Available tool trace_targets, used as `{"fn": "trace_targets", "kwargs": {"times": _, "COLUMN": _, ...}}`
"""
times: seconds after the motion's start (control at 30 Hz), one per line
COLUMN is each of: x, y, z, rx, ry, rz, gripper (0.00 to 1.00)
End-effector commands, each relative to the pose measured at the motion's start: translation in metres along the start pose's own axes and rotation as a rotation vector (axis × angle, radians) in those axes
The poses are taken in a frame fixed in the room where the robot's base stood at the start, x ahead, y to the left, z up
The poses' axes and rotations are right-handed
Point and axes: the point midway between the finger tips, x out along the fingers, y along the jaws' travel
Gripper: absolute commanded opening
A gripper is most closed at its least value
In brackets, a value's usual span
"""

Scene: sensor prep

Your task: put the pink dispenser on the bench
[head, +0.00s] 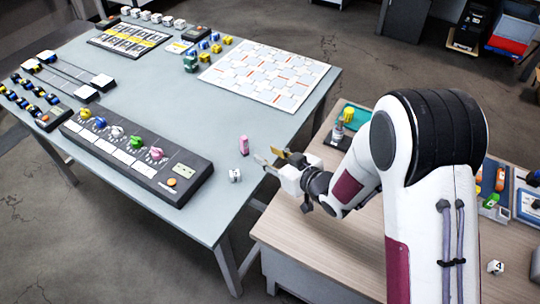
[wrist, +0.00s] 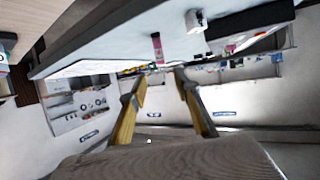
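The pink dispenser (head: 244,145) stands upright on the grey-blue bench (head: 190,105), near its right edge. It also shows in the wrist view (wrist: 157,48), beyond my fingertips, where the bench fills the upper part of the tilted picture. My gripper (head: 270,155) is at the bench's right edge, just right of the dispenser and apart from it. In the wrist view its two yellowish fingers (wrist: 159,76) are spread with nothing between them. The gripper is open and empty.
A small white cube (head: 235,175) stands on the bench near the dispenser. A dark knob panel (head: 135,150) lies to the left. A patterned board (head: 264,75) lies farther back. My arm is over a wooden table (head: 315,240) with a bottle (head: 338,130) on it. The bench middle is clear.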

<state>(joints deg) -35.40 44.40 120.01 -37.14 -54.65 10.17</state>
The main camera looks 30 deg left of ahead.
Motion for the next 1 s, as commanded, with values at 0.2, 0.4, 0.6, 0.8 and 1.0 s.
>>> {"fn": "trace_targets", "kwargs": {"times": 0.2, "x": 0.000, "y": 0.000, "z": 0.000, "rx": 0.000, "ry": 0.000, "rz": 0.000, "gripper": 0.31}}
{"fn": "trace_targets", "kwargs": {"times": 0.4, "x": 0.000, "y": 0.000, "z": 0.000, "rx": 0.000, "ry": 0.000, "rz": 0.000, "gripper": 0.31}}
{"fn": "trace_targets", "kwargs": {"times": 0.6, "x": 0.000, "y": 0.000, "z": 0.000, "rx": 0.000, "ry": 0.000, "rz": 0.001, "gripper": 0.31}}
{"fn": "trace_targets", "kwargs": {"times": 0.8, "x": -0.007, "y": 0.012, "z": -0.006, "rx": -0.002, "ry": -0.012, "rz": 0.029, "gripper": 0.31}}
{"fn": "trace_targets", "kwargs": {"times": 1.0, "x": -0.032, "y": 0.044, "z": -0.021, "rx": -0.002, "ry": -0.050, "rz": 0.116, "gripper": 0.31}}
